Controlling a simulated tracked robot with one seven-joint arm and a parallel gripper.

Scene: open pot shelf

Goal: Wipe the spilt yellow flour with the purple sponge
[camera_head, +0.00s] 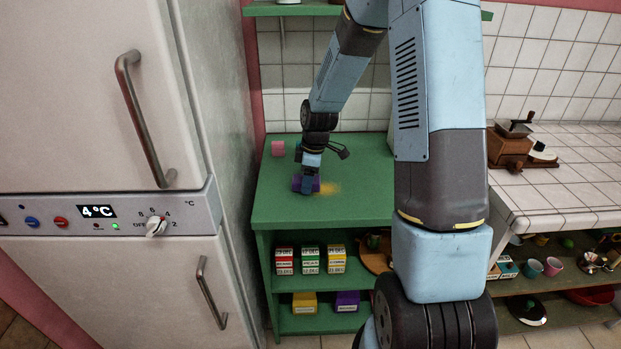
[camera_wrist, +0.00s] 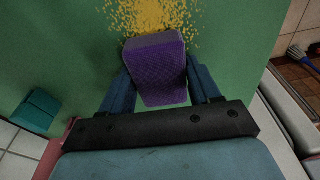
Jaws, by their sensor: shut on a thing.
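The purple sponge (camera_head: 298,184) is on the green top of the shelf unit (camera_head: 277,215). My gripper (camera_head: 307,181) is shut on it from above. In the wrist view, the sponge (camera_wrist: 158,69) sits between the two fingers of my gripper (camera_wrist: 160,85). The spilt yellow flour (camera_head: 329,188) lies on the green top just right of the sponge in the head view. In the wrist view, the flour (camera_wrist: 155,17) shows as scattered grains at the sponge's far edge. Part of the flour may be hidden under the sponge.
A pink cup-like object (camera_head: 278,148) stands at the back left of the green top. A teal block (camera_wrist: 36,110) shows in the wrist view. A fridge (camera_head: 100,120) stands to the left, and a tiled counter (camera_head: 560,185) with a brown grinder (camera_head: 508,146) to the right. The front green top is clear.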

